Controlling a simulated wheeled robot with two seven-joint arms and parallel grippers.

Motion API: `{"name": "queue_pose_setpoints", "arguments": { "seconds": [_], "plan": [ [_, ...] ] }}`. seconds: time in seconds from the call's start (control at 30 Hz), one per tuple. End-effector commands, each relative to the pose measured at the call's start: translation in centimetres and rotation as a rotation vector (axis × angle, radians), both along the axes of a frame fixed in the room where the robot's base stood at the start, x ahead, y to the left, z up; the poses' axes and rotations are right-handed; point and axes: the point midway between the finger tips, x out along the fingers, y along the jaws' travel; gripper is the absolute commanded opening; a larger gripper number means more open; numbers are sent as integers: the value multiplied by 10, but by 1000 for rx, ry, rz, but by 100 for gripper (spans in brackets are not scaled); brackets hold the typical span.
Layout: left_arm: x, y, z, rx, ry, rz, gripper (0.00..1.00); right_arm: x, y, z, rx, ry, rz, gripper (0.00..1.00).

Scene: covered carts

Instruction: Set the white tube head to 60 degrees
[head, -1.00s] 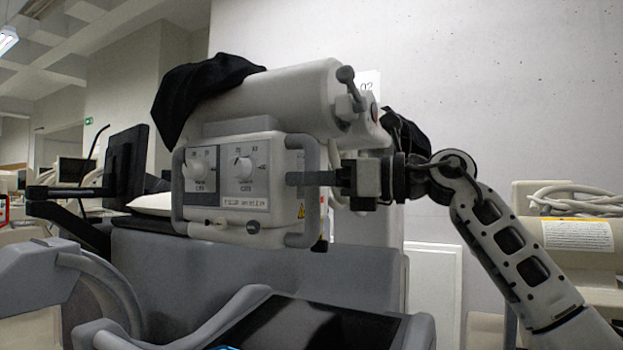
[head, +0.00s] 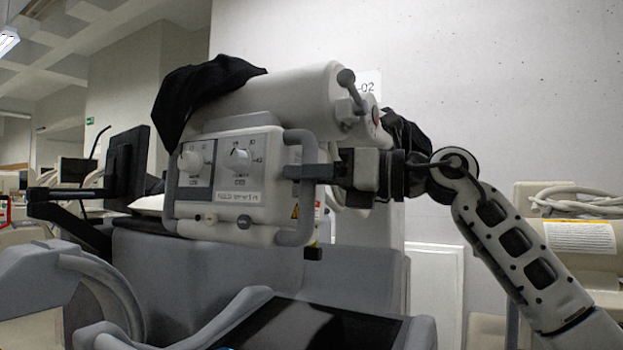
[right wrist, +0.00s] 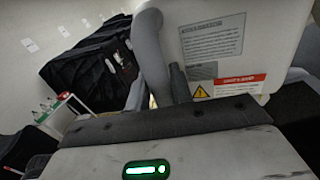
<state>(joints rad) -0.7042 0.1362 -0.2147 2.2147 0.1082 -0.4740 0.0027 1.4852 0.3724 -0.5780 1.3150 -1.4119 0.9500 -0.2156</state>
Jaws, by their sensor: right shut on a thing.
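The white tube head (head: 285,98) stands in the middle of the head view, a cylinder above a boxy front (head: 240,205) with two dials. The box is tilted slightly. A grey bar handle (head: 307,225) runs down its right side. My right gripper (head: 308,172) comes in from the right and is shut on this handle. In the right wrist view the handle (right wrist: 150,50) runs down to a dark finger, in front of the tube head's labelled white side (right wrist: 225,60). The fingertip contact is partly hidden. My left gripper is not in view.
A black cloth (head: 205,90) drapes over the tube head's left end. A grey cart body with a dark screen (head: 310,325) stands below. A dark flat panel (head: 130,165) is at left. A beige unit with coiled cable (head: 580,200) stands at right. The upper wall area is clear.

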Motion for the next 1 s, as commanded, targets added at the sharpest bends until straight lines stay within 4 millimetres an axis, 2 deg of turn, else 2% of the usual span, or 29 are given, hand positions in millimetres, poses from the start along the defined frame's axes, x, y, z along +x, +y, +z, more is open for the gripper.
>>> {"name": "queue_pose_setpoints", "arguments": {
  "seconds": [0.03,0.5,0.7,1.0],
  "plan": [
    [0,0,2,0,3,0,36,-7,4,12,28,21,10,0],
    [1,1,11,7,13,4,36,-27,16,53,209,282,12,0],
    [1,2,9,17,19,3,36,-30,18,62,250,342,12,0],
    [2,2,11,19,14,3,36,-30,18,64,266,367,10,0]
  ]
}}
